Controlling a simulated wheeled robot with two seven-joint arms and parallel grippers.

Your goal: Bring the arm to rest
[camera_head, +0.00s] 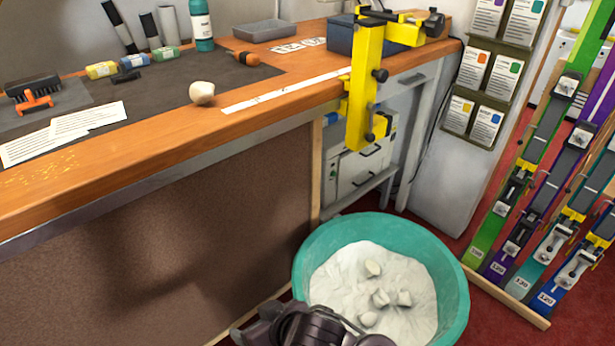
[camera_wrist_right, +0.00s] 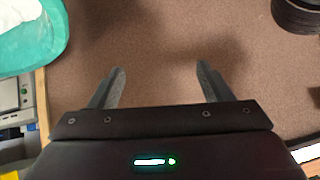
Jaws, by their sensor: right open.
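My right gripper (camera_head: 290,328) shows as a dark shape at the bottom edge of the head view, in front of the teal tub's lower left rim. In the right wrist view the right gripper (camera_wrist_right: 160,70) has its two fingers wide apart, with nothing between them. Behind the fingers is the brown bench front panel (camera_wrist_right: 160,45). The fingertips are cut off or hard to make out in the head view. My left gripper is in neither view.
The teal tub (camera_head: 455,285), holding white material and several pale lumps, stands beside my right gripper. The wooden bench edge (camera_head: 190,128) runs above. A pale lump (camera_head: 202,92) sits near that edge. A yellow clamp (camera_head: 364,85) and a ski rack (camera_head: 510,305) are right.

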